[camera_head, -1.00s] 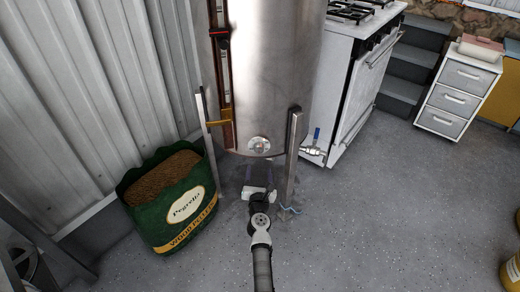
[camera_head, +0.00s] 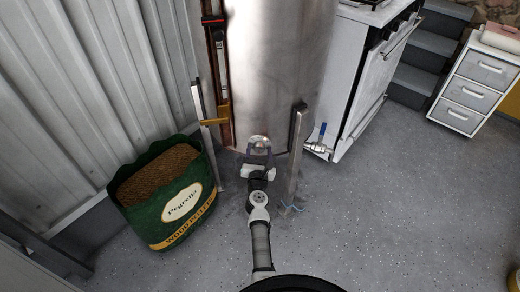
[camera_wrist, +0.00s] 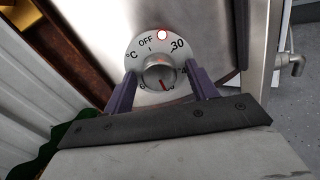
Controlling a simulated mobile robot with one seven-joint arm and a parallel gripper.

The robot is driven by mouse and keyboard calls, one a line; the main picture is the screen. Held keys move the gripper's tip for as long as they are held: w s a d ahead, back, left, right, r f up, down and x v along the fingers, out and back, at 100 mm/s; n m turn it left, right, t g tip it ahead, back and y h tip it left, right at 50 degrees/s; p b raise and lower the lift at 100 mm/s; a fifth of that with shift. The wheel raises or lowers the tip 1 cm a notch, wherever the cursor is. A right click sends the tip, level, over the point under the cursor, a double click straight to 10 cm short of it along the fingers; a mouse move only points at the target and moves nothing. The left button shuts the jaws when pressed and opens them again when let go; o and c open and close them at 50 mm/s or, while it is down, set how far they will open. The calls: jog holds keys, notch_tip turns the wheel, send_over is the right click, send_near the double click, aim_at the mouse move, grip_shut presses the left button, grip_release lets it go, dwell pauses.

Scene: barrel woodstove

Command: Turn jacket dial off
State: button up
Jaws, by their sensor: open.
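The jacket dial (camera_head: 259,141) is on the low front of the tall steel tank (camera_head: 280,75). In the wrist view it is a pale round plate with a silver knob (camera_wrist: 160,72), marked OFF near the top and 30 to its right. A red mark on the knob points down, away from OFF. A small red light glows beside OFF. My gripper (camera_head: 259,153) is open at the dial. In the wrist view its purple fingers stand on the left and right of the knob, with visible gaps. The plate's lower edge is partly hidden.
A green pellet bag (camera_head: 165,195) stands at the left by the corrugated wall (camera_head: 90,80). Metal legs (camera_head: 297,150) flank the dial. A blue-handled valve (camera_head: 320,138) and a white stove (camera_head: 365,75) are at the right. The floor at the right is open.

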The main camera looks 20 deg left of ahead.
jog(key=shift+s, duration=0.1)
jog(key=shift+c, duration=0.4)
jog(key=c, duration=0.9)
